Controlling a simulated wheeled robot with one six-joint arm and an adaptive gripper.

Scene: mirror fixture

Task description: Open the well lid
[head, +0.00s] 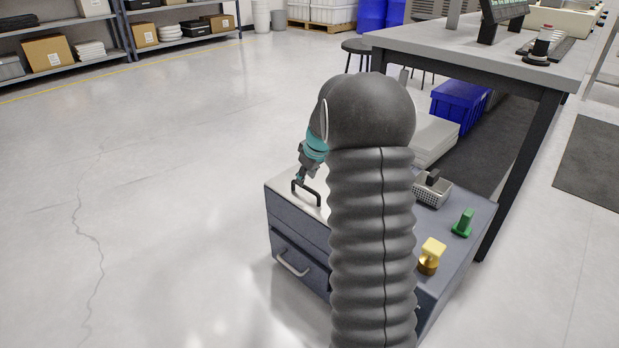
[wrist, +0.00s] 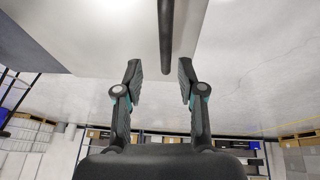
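The well lid (head: 281,184) is a pale flat panel on top of a grey-blue cabinet in the head view, partly hidden behind my arm. Its black bar handle (head: 306,193) stands up near the cabinet's left corner. My gripper (head: 301,179) is right at the handle, pointing down. In the wrist view the dark handle (wrist: 166,38) runs down from the top edge and ends between the lines of the two fingers. My gripper (wrist: 159,66) is open there, with a clear gap on both sides of the bar. No contact shows.
A yellow-topped knob (head: 430,256), a green block (head: 464,222) and a grey perforated box (head: 432,188) stand on the cabinet's right side. A drawer handle (head: 292,265) juts from its front. A workbench (head: 425,42) stands behind; the floor at left is clear.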

